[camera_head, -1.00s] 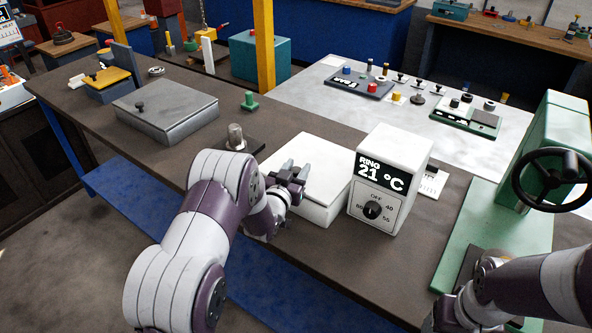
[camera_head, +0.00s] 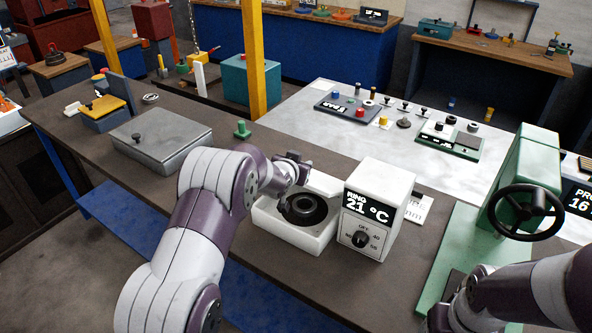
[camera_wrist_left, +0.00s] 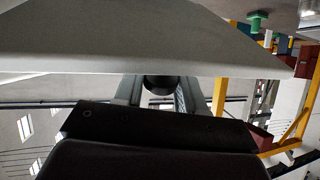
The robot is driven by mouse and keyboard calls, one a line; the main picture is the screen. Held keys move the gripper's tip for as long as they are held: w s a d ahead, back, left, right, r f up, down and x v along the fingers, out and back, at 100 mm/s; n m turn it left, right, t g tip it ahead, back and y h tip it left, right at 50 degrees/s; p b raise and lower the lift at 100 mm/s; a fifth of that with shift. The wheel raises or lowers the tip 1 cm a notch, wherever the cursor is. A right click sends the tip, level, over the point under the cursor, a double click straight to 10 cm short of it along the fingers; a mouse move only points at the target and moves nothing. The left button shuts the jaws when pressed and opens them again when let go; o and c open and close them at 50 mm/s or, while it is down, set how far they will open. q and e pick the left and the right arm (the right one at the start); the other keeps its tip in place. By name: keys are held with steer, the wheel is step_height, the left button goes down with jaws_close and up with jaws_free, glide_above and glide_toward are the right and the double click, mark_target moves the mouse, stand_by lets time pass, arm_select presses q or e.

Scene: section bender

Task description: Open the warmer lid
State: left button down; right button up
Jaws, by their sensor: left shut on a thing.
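The white warmer (camera_head: 292,236) stands open on the bench, with a dark round ring (camera_head: 305,208) in its recess. My left gripper (camera_head: 296,167) is above the back left part of the warmer, in front of most of the raised lid in the head view. In the left wrist view the pale lid (camera_wrist_left: 130,42) fills the upper part, and its dark round knob (camera_wrist_left: 160,84) sits between my fingers, which are shut on it. My right gripper (camera_head: 442,317) is low at the bottom right, partly out of frame; its finger opening cannot be made out.
The white control box (camera_head: 378,205), reading "RING 21 °C", stands right beside the warmer. The green machine with a black handwheel (camera_head: 524,207) is further right. A grey lidded box (camera_head: 160,142) and a small green piece (camera_head: 242,130) are to the left.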

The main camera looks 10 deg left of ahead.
arm_select(q)
steer(key=shift+w+r, duration=0.2)
steer(key=shift+r, duration=0.15)
steer(key=c, duration=0.9)
jaws_free()
steer(key=shift+o, duration=0.8)
steer(key=shift+w+d+f, duration=0.1)
steer(key=shift+f, duration=0.05)
steer(key=shift+s, duration=0.35)
steer(key=b+v, duration=0.3)
steer(key=v, duration=0.9)
steer(key=shift+b, duration=0.35)
